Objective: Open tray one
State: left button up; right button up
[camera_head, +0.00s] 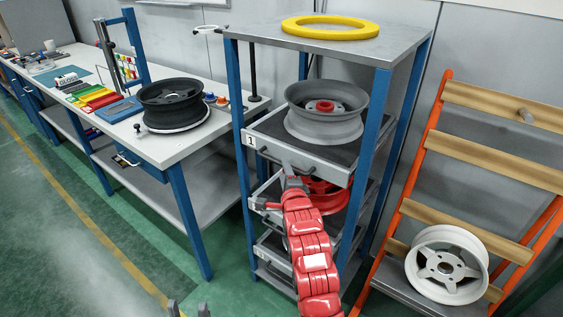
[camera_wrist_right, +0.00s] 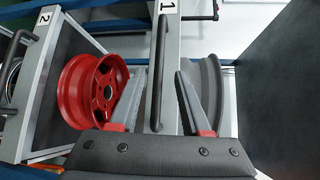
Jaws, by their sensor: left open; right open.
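Tray one (camera_head: 330,174) is the top tray of the blue-legged rack, marked "1". It carries a grey wheel with a red hub (camera_head: 325,108) and appears to sit within the rack's frame. Its dark bar handle (camera_head: 268,157) runs along its front. My right gripper (camera_head: 291,180) is at this handle. In the right wrist view, its open fingers (camera_wrist_right: 161,82) stand on both sides of the handle (camera_wrist_right: 157,58), with gaps visible. The tray front (camera_wrist_right: 171,45) lies behind it. My left gripper (camera_head: 187,309) is open and empty at the bottom edge, mostly out of frame.
A tray marked "2" (camera_wrist_right: 40,45) with a red wheel (camera_wrist_right: 88,90) is below tray one. A yellow ring (camera_head: 330,28) lies on the rack top. A workbench (camera_head: 185,145) stands left. An orange-framed stand (camera_head: 415,175) with a white wheel (camera_head: 446,264) is right. Green floor is clear front left.

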jog(key=shift+p+x, duration=0.4)
jog(key=shift+x, duration=2.3)
jog(key=shift+f, duration=0.1)
jog(key=shift+c, duration=0.3)
jog(key=shift+s, duration=0.1)
grip_shut()
